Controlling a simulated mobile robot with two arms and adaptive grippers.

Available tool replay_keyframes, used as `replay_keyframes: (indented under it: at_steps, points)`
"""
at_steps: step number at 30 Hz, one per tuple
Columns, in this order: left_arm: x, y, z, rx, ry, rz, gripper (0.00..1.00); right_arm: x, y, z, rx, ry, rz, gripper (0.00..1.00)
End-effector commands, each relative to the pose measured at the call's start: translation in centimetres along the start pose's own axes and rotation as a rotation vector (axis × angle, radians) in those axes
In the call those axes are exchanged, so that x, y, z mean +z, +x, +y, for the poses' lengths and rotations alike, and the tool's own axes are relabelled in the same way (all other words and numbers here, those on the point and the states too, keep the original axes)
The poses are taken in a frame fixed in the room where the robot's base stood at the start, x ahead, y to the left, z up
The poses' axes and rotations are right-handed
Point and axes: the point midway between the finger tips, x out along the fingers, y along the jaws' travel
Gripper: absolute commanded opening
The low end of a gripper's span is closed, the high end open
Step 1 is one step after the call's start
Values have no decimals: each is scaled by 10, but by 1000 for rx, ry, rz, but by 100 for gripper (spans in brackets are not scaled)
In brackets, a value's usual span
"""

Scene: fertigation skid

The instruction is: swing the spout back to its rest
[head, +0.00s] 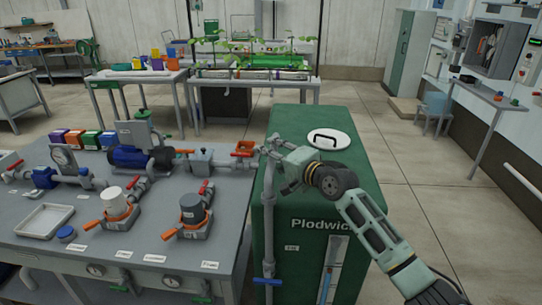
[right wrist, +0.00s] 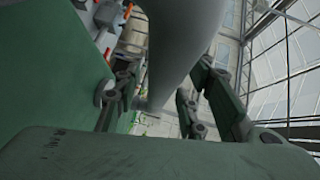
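The grey spout pipe (right wrist: 182,45) runs between the two fingers of my right gripper (right wrist: 155,95) in the right wrist view, nearer the left finger, with a gap showing at the right finger. In the head view my right gripper (head: 272,150) is over the back left of the green tank top, at the top of a grey upright pipe (head: 268,205). There the gripper largely hides the spout, so its exact direction cannot be told. The fingers look spread around the pipe rather than clamped. My left gripper is not in view.
The green tank (head: 355,165) has a white lid (head: 328,139) with a dark handle. Left of it, a grey bench (head: 135,225) carries a blue pump (head: 130,157), orange-handled valves and a white tray (head: 45,221). Open floor (head: 430,190) lies right of the tank.

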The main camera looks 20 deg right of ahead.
Motion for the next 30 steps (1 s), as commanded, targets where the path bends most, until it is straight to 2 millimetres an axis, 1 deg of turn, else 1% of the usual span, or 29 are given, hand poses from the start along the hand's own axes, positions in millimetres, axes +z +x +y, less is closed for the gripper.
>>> replay_keyframes:
  at_steps: [5,7,11,14,21,24,27,30]
  points:
    - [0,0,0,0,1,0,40,-1,0,-1,-1,-2,3,38]
    - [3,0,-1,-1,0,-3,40,-2,-1,-1,-1,-2,3,38]
    - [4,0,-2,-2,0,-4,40,-2,-10,0,0,-3,3,38]
    - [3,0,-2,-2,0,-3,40,-2,-25,1,0,-4,3,38]
    - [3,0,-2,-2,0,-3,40,-1,-77,1,2,-4,3,38]
    - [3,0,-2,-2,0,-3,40,0,-95,1,3,-4,1,38]
    - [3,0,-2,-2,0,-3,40,-1,-108,1,2,-2,1,38]
    - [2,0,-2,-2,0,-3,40,0,-116,1,1,-2,1,38]
